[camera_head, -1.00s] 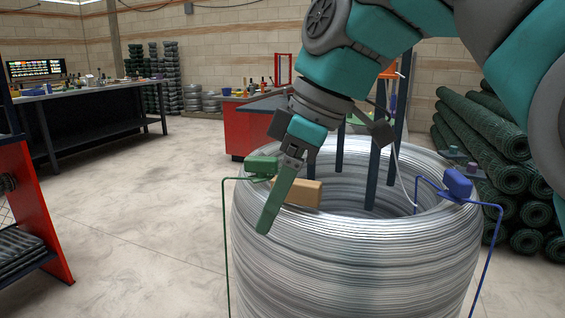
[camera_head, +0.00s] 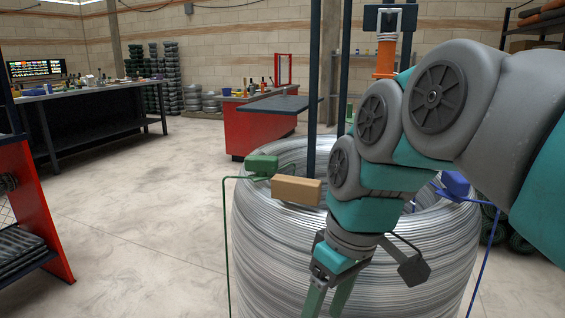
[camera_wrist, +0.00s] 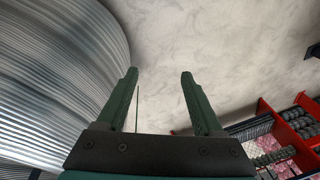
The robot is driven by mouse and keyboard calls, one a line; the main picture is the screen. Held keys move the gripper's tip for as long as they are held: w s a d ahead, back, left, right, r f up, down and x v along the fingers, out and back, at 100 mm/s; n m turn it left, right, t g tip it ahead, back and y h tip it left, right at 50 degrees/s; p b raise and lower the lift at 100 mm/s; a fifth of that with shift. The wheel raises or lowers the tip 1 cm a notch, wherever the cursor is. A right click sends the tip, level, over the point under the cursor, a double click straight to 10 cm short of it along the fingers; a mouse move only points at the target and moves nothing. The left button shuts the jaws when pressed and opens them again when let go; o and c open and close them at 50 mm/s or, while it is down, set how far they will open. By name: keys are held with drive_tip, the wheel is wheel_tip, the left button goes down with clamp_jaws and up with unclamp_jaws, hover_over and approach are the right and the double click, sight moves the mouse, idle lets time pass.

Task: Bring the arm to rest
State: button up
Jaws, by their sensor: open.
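My gripper (camera_wrist: 160,88) is open and empty in the wrist view, with its two green fingers spread apart over bare floor. In the head view my arm folds down in front of the big coil of silvery wire (camera_head: 262,262). The gripper (camera_head: 326,304) points downward there, and its fingertips run out of the picture at the bottom. The coil also shows in the wrist view (camera_wrist: 50,75), to the left of the fingers. My arm hides part of the coil's right side and opening.
A tan block (camera_head: 296,190) and a green block (camera_head: 262,165) sit at the coil's rim. A blue block (camera_head: 455,183) is at its right. A red cabinet (camera_head: 262,132) and a dark workbench (camera_head: 90,125) stand behind. A red rack (camera_head: 35,205) is at left. Floor between is clear.

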drive_tip(key=s+d+f+m+g+h, duration=0.1)
drive_tip(key=s+d+f+m, duration=0.3)
drive_tip(key=s+f, duration=0.2)
drive_tip(key=s+d+f+m+h, duration=0.1)
drive_tip(key=s+d+f+m, duration=0.3)
drive_tip(key=f, duration=0.7)
drive_tip(key=s+d, duration=0.1)
drive_tip(key=s, duration=0.1)
drive_tip(key=shift+s+g, duration=0.35)
drive_tip(key=shift+g, duration=0.05)
